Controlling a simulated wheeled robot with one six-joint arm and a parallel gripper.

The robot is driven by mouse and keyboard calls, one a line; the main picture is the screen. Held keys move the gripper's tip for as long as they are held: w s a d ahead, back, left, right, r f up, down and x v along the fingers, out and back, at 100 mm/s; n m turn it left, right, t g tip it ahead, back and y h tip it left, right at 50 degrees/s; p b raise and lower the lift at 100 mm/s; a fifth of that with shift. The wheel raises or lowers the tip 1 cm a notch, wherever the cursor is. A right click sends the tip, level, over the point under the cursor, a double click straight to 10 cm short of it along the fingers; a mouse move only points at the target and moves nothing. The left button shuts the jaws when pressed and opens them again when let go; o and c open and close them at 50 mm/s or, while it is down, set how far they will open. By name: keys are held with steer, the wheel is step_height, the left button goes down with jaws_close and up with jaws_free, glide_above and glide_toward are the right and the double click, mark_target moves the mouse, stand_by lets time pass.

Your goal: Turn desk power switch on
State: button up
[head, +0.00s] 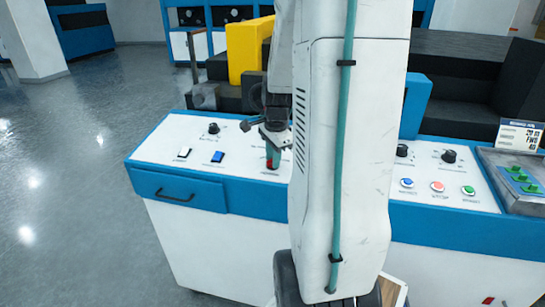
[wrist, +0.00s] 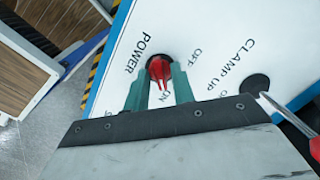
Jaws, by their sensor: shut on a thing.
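The desk power switch (wrist: 158,70) is a red rotary knob on a dark round base, with POWER, OFF and ON printed around it in the wrist view. Its red pointer lies between my fingers, toward the ON print. My gripper (wrist: 160,88) has teal fingers on both sides of the knob and is shut on it. In the head view my gripper (head: 273,160) points down at the white desk panel (head: 240,150), with a bit of the red knob (head: 270,164) at its tips. My arm hides part of the panel in the head view.
A CLAMP UP control (wrist: 256,84) sits right of the switch in the wrist view. White (head: 183,152) and blue (head: 217,157) switches lie left of my gripper. Blue, red and green buttons (head: 437,187) lie right of my arm. Open floor (head: 80,180) is at left.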

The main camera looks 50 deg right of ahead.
steer(key=o, duration=0.7)
steer(key=shift+c, duration=0.2)
step_height(320, 180, up, 8)
steer(key=s, duration=0.1)
steer(key=shift+a+f, duration=0.15)
